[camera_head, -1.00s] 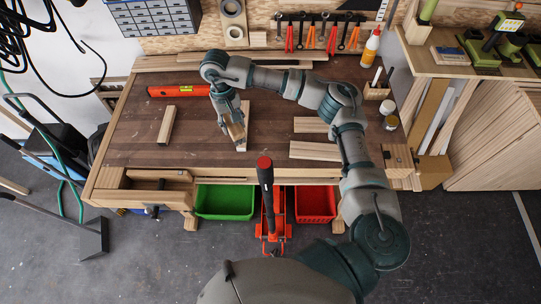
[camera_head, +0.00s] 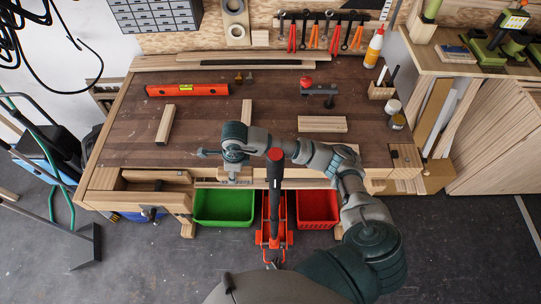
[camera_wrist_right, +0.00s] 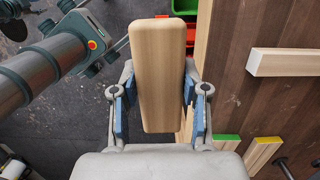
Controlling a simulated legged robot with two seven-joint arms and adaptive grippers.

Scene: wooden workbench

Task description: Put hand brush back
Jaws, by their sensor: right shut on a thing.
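My right gripper (camera_head: 236,176) is at the front edge of the workbench (camera_head: 215,125), left of its middle, pointing down. In the right wrist view its two blue-padded fingers (camera_wrist_right: 158,105) are closed on the sides of a pale wooden piece with rounded ends, which I take to be the hand brush (camera_wrist_right: 160,65). No bristles show. In that view the brush is beside the bench edge, with dark floor behind it. In the head view the brush is mostly hidden by my gripper and arm. My left gripper does not show.
A red level (camera_head: 187,90), wooden blocks (camera_head: 322,124) and a red-knobbed tool (camera_head: 319,90) lie on the bench. Below the front edge are a green bin (camera_head: 225,207) and a red bin (camera_head: 318,207). A jack handle (camera_head: 275,190) stands upright between them.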

